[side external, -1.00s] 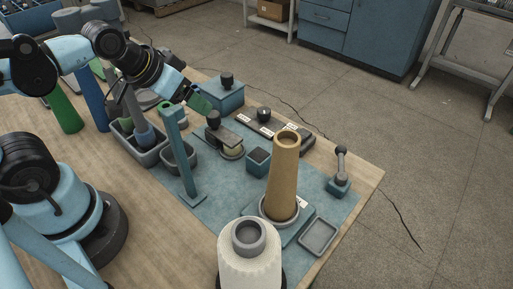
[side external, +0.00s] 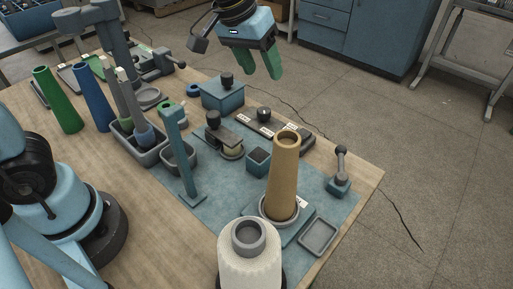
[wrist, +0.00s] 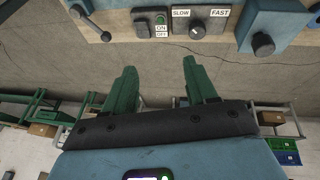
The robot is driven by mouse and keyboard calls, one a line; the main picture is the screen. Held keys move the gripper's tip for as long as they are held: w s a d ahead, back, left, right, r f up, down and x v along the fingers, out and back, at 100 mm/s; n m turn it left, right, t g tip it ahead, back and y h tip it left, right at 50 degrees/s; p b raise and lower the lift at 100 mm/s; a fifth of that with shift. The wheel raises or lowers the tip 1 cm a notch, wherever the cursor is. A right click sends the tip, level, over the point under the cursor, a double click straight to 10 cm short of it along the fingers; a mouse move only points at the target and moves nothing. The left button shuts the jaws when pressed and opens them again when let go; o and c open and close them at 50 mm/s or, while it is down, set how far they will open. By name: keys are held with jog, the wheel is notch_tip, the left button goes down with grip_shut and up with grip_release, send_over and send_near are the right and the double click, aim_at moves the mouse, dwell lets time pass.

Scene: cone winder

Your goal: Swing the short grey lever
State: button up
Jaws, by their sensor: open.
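A short grey lever (side external: 341,166) with a dark round knob stands nearly upright on a small blue base near the right edge of the table. What looks like the same lever shows at the top left of the wrist view (wrist: 90,22). My gripper (side external: 262,74) hangs beyond the far table edge, up and left of the lever in the side view and well apart from it. Its two green fingers are open with nothing between them. In the wrist view the gripper (wrist: 162,75) points at the table's edge, with the lever left of the fingers.
A panel with an ON/OFF switch (wrist: 160,24) and a SLOW/FAST knob (wrist: 197,30) lies between the lever and a blue box (side external: 223,94) with a black knob. A tall tan cone (side external: 283,170) and a white yarn cone (side external: 250,268) stand left of the lever.

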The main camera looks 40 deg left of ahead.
jog(key=w+d+g, duration=0.2)
jog(key=w+d, duration=0.3)
jog(key=d, duration=0.1)
jog(key=n+g, duration=0.1)
jog(key=g, duration=0.1)
send_near(341, 146)
jog(key=shift+h, duration=0.3)
jog(key=f, duration=0.6)
jog(key=d+f, duration=0.1)
jog(key=f, duration=0.2)
jog(key=shift+d+f, duration=0.1)
jog(key=shift+f, duration=0.15)
jog(key=shift+c, duration=0.5)
grip_shut()
